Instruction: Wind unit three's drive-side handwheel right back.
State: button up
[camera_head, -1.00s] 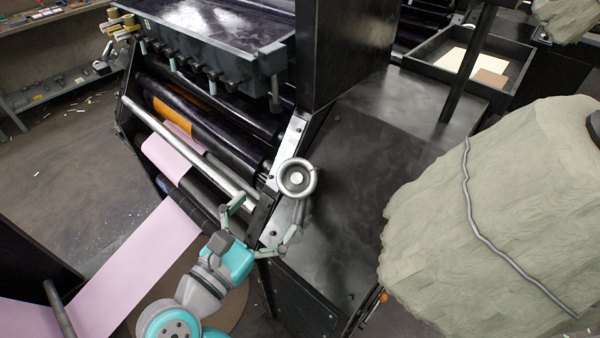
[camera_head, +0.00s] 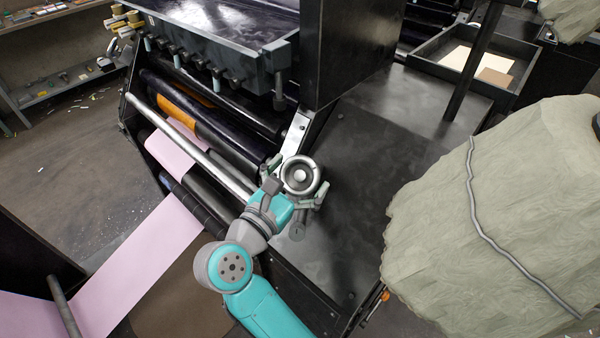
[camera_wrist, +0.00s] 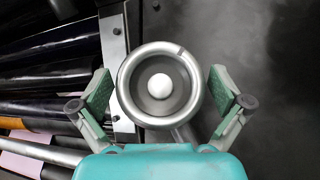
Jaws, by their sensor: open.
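A round silver handwheel (camera_head: 300,176) with a pale hub sits on the side frame of the black press. In the wrist view the handwheel (camera_wrist: 159,84) fills the middle, with a dark mark on its rim at the upper right. My gripper (camera_head: 296,180) is at the wheel, its fingers on either side of the rim. In the wrist view my gripper (camera_wrist: 159,92) is open, with a gap between each green pad and the rim. No unit number shows in these views.
A bright steel bar (camera_head: 190,143) and dark rollers lie left of the wheel. A pink web (camera_head: 150,250) runs down to the lower left. A large draped grey-green bulk (camera_head: 490,210) stands on the right. A black tray (camera_head: 425,62) holds sheets at the back.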

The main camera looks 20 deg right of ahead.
jog(key=c, duration=1)
jog(key=shift+o, duration=0.2)
jog(key=shift+n, duration=0.3)
jog(key=n+t+y, duration=0.2)
jog(key=n, duration=0.1)
jog(key=n+t+y, duration=0.2)
jog(key=n, duration=0.2)
jog(key=n+t+y, duration=0.1)
jog(key=n+y, duration=0.1)
jog(key=n, duration=0.1)
jog(key=n+t+y, duration=0.1)
jog(key=n+y, duration=0.2)
jog(key=shift+n, duration=0.4)
jog(key=shift+a+n, duration=0.1)
jog(key=shift+n, duration=0.2)
